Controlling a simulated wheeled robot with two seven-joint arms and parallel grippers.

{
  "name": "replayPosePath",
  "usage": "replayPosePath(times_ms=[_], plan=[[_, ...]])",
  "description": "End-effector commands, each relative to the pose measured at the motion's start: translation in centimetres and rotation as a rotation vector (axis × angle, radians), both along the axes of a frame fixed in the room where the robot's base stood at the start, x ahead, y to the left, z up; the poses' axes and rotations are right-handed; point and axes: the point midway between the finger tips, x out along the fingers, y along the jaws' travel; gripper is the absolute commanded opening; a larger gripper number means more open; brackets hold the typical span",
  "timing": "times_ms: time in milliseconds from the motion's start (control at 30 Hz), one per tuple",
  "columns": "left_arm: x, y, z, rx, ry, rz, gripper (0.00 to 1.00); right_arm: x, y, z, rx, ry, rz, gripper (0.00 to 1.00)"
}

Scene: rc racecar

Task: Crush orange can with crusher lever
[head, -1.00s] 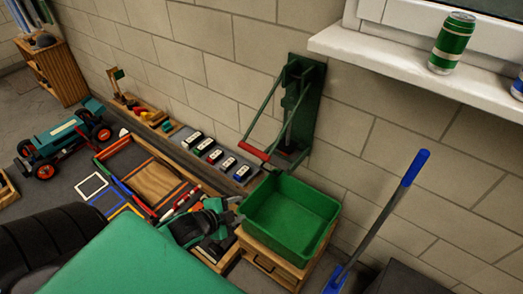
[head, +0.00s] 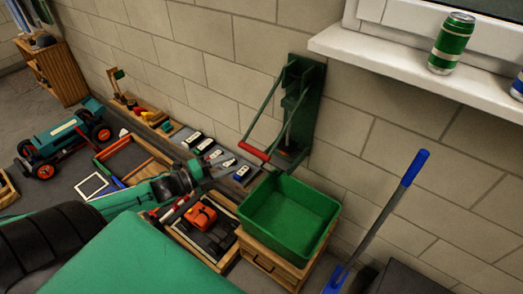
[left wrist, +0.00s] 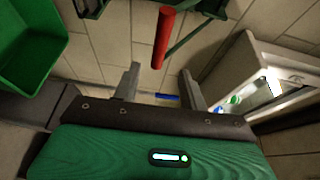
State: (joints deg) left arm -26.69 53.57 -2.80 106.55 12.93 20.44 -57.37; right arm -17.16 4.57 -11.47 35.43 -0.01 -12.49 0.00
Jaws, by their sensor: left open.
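The green can crusher (head: 305,90) is mounted on the block wall, with its lever slanting down to a red handle (head: 254,149). A small orange patch (head: 288,151) shows low in the crusher, likely the orange can, mostly hidden by the frame and lever. My left gripper (head: 208,174) is open and empty, left of and slightly below the red handle. In the left wrist view, the red handle (left wrist: 163,38) appears ahead of and between the open fingers (left wrist: 159,80), with no visible contact. My right gripper is not in view.
A green bin (head: 265,211) sits on a wooden box below the crusher. An orange object (head: 200,216) lies in a wooden crate beside it. A green can (head: 452,43) and blue can (head: 517,88) stand on the windowsill (head: 400,62). A blue-handled tool (head: 390,210) leans at right.

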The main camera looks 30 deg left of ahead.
Motion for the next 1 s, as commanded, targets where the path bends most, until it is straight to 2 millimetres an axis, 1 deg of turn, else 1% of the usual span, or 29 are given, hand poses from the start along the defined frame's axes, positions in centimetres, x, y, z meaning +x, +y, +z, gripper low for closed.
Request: replayPosePath(times_ms=[167, 1000], plan=[[1.8, -0.9, 0.2, 0.0, -0.003, 0.0, 0.43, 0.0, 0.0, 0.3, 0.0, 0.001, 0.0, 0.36], [10.0, -5.1, -0.1, -0.003, 0.001, 0.001, 0.43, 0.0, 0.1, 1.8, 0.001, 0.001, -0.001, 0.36]])
